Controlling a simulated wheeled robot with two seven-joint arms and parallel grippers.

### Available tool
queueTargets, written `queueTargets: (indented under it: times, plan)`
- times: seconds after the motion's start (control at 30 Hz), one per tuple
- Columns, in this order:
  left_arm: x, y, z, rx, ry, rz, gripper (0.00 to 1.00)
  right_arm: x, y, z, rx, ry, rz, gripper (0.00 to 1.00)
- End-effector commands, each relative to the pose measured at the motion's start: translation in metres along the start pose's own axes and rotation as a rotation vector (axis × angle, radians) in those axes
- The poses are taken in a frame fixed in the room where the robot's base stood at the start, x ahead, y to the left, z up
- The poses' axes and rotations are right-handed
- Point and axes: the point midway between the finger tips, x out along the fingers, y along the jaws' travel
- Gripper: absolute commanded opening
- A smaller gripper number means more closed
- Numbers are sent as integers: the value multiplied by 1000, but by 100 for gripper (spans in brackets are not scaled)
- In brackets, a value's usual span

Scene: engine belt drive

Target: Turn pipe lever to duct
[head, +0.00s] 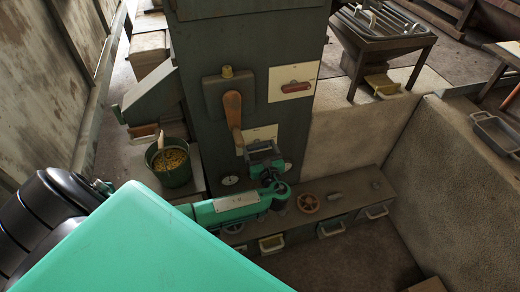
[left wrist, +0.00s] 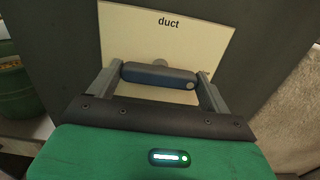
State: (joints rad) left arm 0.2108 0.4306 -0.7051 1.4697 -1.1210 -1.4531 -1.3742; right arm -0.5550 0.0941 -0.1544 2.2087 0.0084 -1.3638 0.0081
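A lever with an orange-brown wooden handle (head: 233,108) hangs from a grey box on the dark column, its lower end near a pale plate (head: 258,135). In the left wrist view this plate (left wrist: 168,36) reads "duct" and carries a short blue-grey handle (left wrist: 160,75) lying crosswise. My left gripper (head: 264,152) is in front of the plate, below the wooden handle. In the left wrist view its fingers (left wrist: 161,80) are wide apart, one at each end of the blue-grey handle. Whether they touch it is unclear. My right gripper is not in view.
Another pale plate with a red handle (head: 295,87) is right of the lever; its label is unreadable. A dark green bucket (head: 172,164) stands left of the column. A low bench (head: 340,195) with a brown handwheel (head: 308,203) runs along the column's foot.

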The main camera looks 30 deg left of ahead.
Motion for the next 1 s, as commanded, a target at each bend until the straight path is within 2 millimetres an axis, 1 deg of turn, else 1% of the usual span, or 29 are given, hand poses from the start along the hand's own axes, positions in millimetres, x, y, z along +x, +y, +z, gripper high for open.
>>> queueTargets:
  times: [0.03, 0.07, 0.1, 0.33, 0.47, 0.67, 0.83, 1.0]
  plan:
    - [0, 0, 0, 0, 0, 1, 69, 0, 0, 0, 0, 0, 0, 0]
    - [0, 0, 0, 0, 0, 1, 63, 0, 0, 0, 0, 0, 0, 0]
    - [0, 0, 0, 0, 0, 1, 59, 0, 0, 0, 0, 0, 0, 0]
    - [0, 0, 0, -16, 0, 1, 59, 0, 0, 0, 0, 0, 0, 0]
    - [0, 0, 0, -58, 0, 2, 59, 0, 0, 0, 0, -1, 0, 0]
    - [-1, 0, -1, -185, 1, 2, 59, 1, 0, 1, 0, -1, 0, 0]
    - [-1, 0, -1, -337, 0, 3, 59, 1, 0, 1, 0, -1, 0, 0]
    - [-1, 1, -2, -499, 0, 3, 59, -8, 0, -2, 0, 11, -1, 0]
